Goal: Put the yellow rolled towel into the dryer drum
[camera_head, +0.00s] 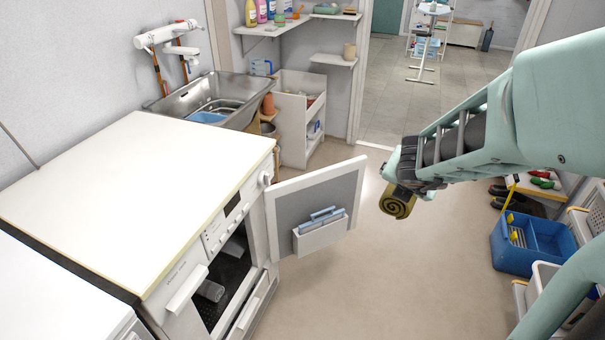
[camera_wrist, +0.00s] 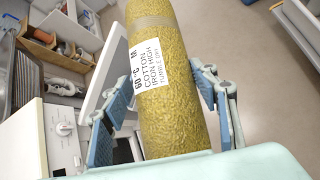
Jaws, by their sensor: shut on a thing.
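The yellow rolled towel (camera_head: 397,201) is held in my gripper (camera_head: 408,175), in the air to the right of the open dryer door (camera_head: 316,207). In the wrist view the towel (camera_wrist: 172,85) lies between the two fingers of my gripper (camera_wrist: 165,110), with a white printed label facing the camera. The dryer (camera_head: 203,250) stands at the left under a white top, its door swung open to the right. Inside its dark opening a grey rolled item (camera_head: 211,290) shows. The drum's depth is mostly hidden.
A door pocket (camera_head: 320,235) holds blue-grey items. A steel sink (camera_head: 212,97) and a white shelf unit (camera_head: 297,115) stand behind the dryer. A blue crate (camera_head: 533,243) is on the right. The floor between is clear.

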